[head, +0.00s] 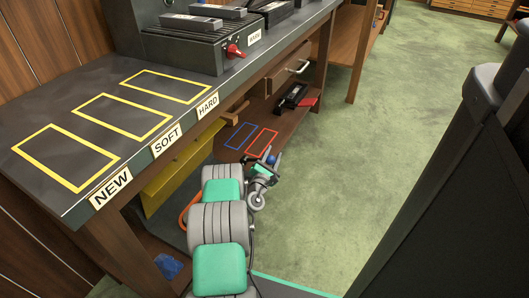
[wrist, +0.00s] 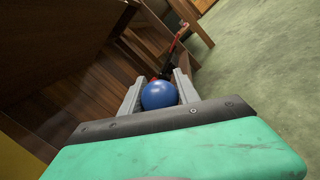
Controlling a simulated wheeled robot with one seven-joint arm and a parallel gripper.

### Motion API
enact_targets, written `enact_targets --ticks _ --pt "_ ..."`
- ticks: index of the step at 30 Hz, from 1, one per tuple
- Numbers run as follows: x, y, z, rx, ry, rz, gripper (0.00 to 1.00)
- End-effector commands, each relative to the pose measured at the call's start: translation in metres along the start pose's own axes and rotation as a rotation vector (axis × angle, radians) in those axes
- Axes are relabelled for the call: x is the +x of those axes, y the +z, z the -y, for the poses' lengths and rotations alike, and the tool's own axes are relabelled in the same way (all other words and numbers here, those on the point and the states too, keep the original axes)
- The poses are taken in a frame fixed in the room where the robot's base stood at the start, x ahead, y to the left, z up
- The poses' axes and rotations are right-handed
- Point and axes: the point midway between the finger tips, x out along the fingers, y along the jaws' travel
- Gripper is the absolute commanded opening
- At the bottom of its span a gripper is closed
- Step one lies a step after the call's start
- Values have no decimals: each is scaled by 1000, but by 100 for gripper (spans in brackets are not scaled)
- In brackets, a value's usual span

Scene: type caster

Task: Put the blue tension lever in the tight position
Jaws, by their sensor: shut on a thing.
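My gripper (wrist: 160,92) is shut on the blue ball-shaped knob of the tension lever (wrist: 159,96); the knob sits between the two grey fingers in the wrist view. In the head view my gripper (head: 268,165) is low, beside the front edge of the bench's lower shelf, with a bit of blue (head: 272,160) showing at its fingers. The lever's shaft and pivot are hidden, so I cannot tell its angle or any tight mark.
The bench top (head: 75,95) carries yellow outlines labelled NEW, SOFT and HARD. The lower shelf (head: 232,152) has blue and red outlines and a black-and-red object (head: 292,96). Green floor (head: 370,160) is open at right.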

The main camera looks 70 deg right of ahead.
Motion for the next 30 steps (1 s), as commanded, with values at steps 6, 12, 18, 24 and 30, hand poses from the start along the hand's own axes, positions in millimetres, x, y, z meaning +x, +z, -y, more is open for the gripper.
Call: enact_targets --ticks 6,12,18,24,30 --pt "-3 -10 18 101 -10 13 0" --pt "-4 -13 23 145 -13 21 0" --pt "-4 -14 24 154 -14 22 0" --pt "-4 -14 25 154 -15 21 0" --pt "-4 -14 24 153 -14 22 51"
